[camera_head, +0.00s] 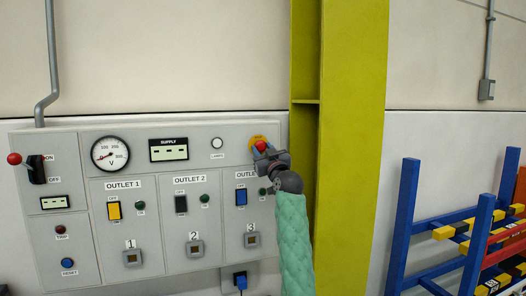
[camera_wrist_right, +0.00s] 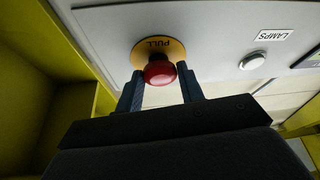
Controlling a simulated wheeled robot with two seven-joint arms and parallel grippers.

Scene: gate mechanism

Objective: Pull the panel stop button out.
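The red stop button (camera_head: 261,147) sits at the panel's upper right corner on a yellow disc. In the right wrist view the red mushroom head (camera_wrist_right: 159,71) stands in front of the yellow disc (camera_wrist_right: 150,50), which is marked PULL. My right gripper (camera_head: 265,155) is at the button. Its two blue fingers (camera_wrist_right: 160,82) are spread, one on each side of the red head. I cannot tell whether the fingertips touch it. My left gripper is not in view.
The grey panel (camera_head: 155,159) holds a round gauge, a supply display, switches and outlets. A white lamp button (camera_wrist_right: 252,60) is near the stop button. A yellow-green column (camera_head: 350,130) stands close on the right. A blue rack (camera_head: 402,225) stands farther right.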

